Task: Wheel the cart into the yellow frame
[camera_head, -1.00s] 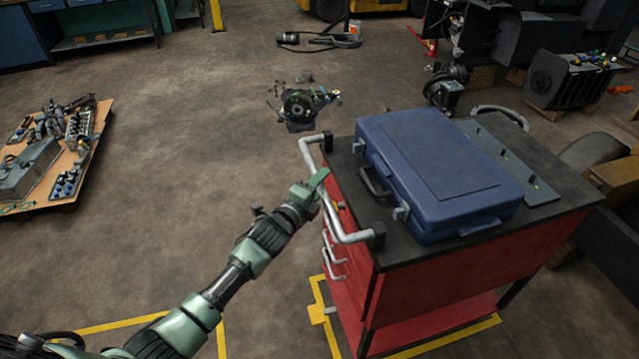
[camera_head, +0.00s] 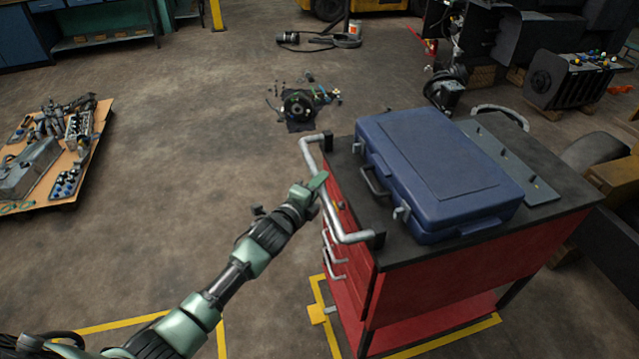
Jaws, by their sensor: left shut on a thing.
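The red cart (camera_head: 475,257) with a black top stands at the right, a blue case (camera_head: 440,170) lying on it. A grey bar handle (camera_head: 333,200) runs along its left side. My left gripper (camera_head: 318,189) is at this handle, shut on it. The yellow frame (camera_head: 446,341) is a taped outline on the floor. Its lines show under and around the cart's lower near part, with a corner by the cart's left side. The cart hides the rest of this outline. My right gripper is not in view.
Another yellow floor line (camera_head: 110,323) lies at the lower left. A pallet with parts (camera_head: 65,150) is at the left. A dark machine part (camera_head: 300,106) lies on the floor beyond the cart. Black machinery (camera_head: 570,80) stands at the right. The middle floor is clear.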

